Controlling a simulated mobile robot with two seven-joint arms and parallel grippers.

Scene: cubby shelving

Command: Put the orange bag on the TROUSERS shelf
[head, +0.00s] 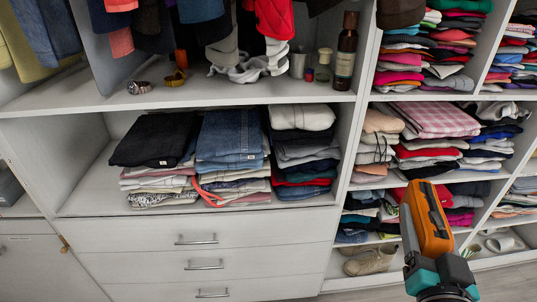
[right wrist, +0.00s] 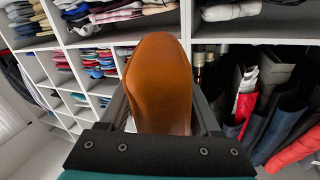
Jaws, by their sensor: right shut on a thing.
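The orange bag (head: 431,217) is held up at the lower right of the head view, in front of the shelving. My right gripper (head: 428,232) is shut on it, with a grey finger visible along its left side. In the right wrist view the bag (right wrist: 160,85) sits upright between the two dark fingers of the right gripper (right wrist: 163,108). Folded dark trousers and jeans (head: 230,138) lie in stacks on a wide shelf (head: 90,205) at centre left. No TROUSERS label is readable. My left gripper is out of view.
Drawers (head: 200,241) are below the jeans shelf. Right-hand cubbies hold stacked clothes (head: 436,150); a beige boot (head: 370,260) is below. A dark bottle (head: 346,52) stands on the upper shelf. The jeans shelf has bare room at its left end.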

